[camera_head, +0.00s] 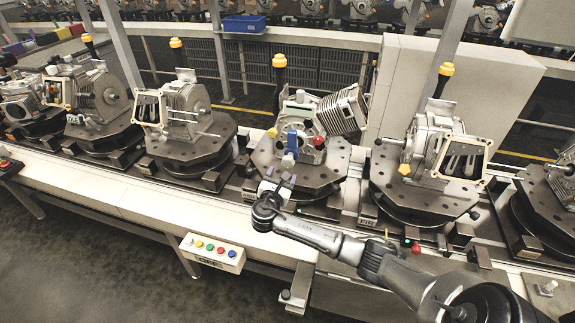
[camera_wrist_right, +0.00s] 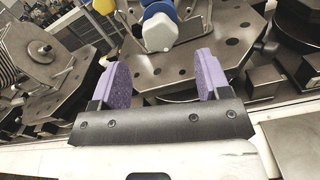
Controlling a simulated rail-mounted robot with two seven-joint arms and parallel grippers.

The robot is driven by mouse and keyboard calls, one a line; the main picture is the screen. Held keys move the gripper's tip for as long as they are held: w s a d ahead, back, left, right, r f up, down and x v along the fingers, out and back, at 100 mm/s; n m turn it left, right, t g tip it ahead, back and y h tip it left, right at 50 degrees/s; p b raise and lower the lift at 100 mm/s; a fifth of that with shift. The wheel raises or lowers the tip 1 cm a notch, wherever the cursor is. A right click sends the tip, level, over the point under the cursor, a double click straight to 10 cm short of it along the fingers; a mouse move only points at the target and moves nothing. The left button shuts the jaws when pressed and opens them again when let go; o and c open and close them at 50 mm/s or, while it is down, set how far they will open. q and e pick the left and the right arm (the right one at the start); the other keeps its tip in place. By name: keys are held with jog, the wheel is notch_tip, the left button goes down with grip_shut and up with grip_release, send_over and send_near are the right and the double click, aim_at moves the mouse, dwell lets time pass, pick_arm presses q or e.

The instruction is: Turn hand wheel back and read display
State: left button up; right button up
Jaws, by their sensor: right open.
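The middle fixture carries a metal housing (camera_head: 342,112) with a blue part (camera_head: 292,138), a yellow knob (camera_head: 272,132) and a red knob (camera_head: 318,141) on its front. I cannot tell which part is the hand wheel, and no readable display shows. My right gripper (camera_head: 279,183) is in front of this fixture, near its round base plate (camera_head: 325,180). In the right wrist view my right gripper (camera_wrist_right: 164,75) is open, with purple finger pads apart and nothing between them. A pale grey faceted part (camera_wrist_right: 160,32) below the blue part (camera_wrist_right: 158,8) lies just beyond the fingertips. My left gripper is out of view.
Similar fixtures with housings stand on both sides along the conveyor, such as one at left (camera_head: 185,115) and one at right (camera_head: 438,150). A button box (camera_head: 212,252) hangs at the front edge. A grey post (camera_head: 445,60) rises behind. A blue bin (camera_head: 244,23) sits farther back.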

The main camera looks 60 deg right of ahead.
aim_at(287, 164)
jog(key=x, duration=0.7)
jog(key=shift+w+d+f+b, duration=0.1)
jog(key=shift+b, duration=0.25)
jog(key=c, duration=0.9)
jog(key=shift+m, duration=0.3)
